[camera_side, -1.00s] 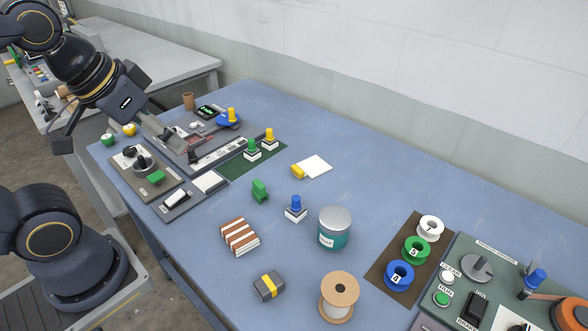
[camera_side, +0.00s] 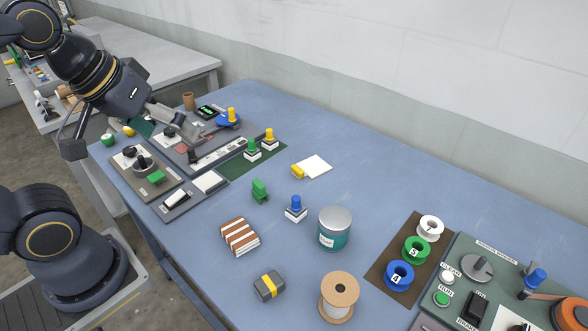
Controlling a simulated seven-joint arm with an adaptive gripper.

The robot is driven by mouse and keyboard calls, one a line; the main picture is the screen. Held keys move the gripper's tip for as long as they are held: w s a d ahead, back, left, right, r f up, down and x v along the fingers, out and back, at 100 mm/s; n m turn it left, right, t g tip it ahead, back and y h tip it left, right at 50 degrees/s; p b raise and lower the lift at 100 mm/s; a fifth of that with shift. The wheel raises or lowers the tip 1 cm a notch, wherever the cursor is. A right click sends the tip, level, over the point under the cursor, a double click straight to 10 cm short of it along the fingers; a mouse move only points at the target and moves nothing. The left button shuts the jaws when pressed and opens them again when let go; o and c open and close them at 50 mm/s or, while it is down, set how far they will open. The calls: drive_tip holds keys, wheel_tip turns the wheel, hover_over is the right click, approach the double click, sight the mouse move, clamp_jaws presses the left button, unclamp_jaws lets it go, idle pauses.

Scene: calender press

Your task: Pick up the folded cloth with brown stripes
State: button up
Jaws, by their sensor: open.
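The folded cloth with brown stripes (camera_side: 240,236) lies on the blue table, left of the middle of the side view. It is a thick, flat white stack with brown bands, and nothing covers it. My gripper (camera_side: 130,136) is at the upper left, above the far-left end of the table near the grey panels. Its fingers are spread open and I see nothing held between them. It is well apart from the cloth, up and to the left of it.
Control panels (camera_side: 190,192) stand left. Numbered spools (camera_side: 399,276) stand right.

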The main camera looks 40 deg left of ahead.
drive_tip(key=w+f+n+h, duration=0.15)
drive_tip(key=w+n, duration=0.25)
drive_tip(key=n, duration=0.8)
drive_tip(key=n+g+y, duration=0.2)
drive_tip(key=n+g, duration=0.4)
drive_tip(key=n, duration=1.2)
hover_over(239, 231)
wheel_tip(239, 231, down, 19)
drive_tip(key=shift+s+f, duration=0.1)
drive_tip(key=shift+f, duration=3.7)
drive_tip(key=shift+c, duration=0.3)
drive_tip(key=c, duration=0.8)
drive_tip(key=shift+r, duration=0.1)
